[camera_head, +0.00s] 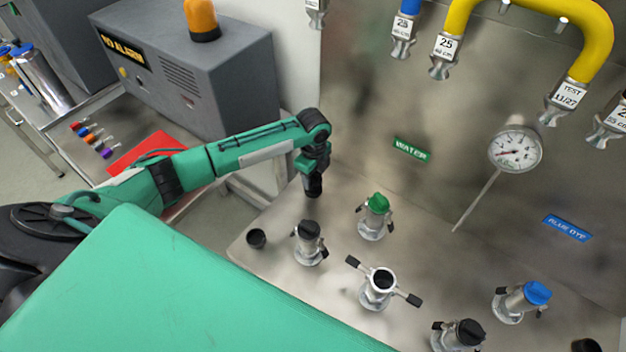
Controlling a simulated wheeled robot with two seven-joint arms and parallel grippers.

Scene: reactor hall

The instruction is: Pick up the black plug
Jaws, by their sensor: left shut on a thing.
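My left gripper (313,177) hangs pointing down above the back left of the metal bench. It is shut on a dark, rounded piece at its tip that looks like a black plug; the fingers and the piece are hard to tell apart. Another black plug (309,229) sits in a metal fitting below the gripper. One more black plug (469,331) sits in a fitting at the front. My right gripper is not in view.
An open fitting (381,280) with side levers stands mid-bench. Green (378,203) and blue (537,292) plugs sit in other fittings. A dial gauge (515,150) with a long stem and a yellow hose (596,40) are at the back panel. A grey alarm box (190,75) stands left.

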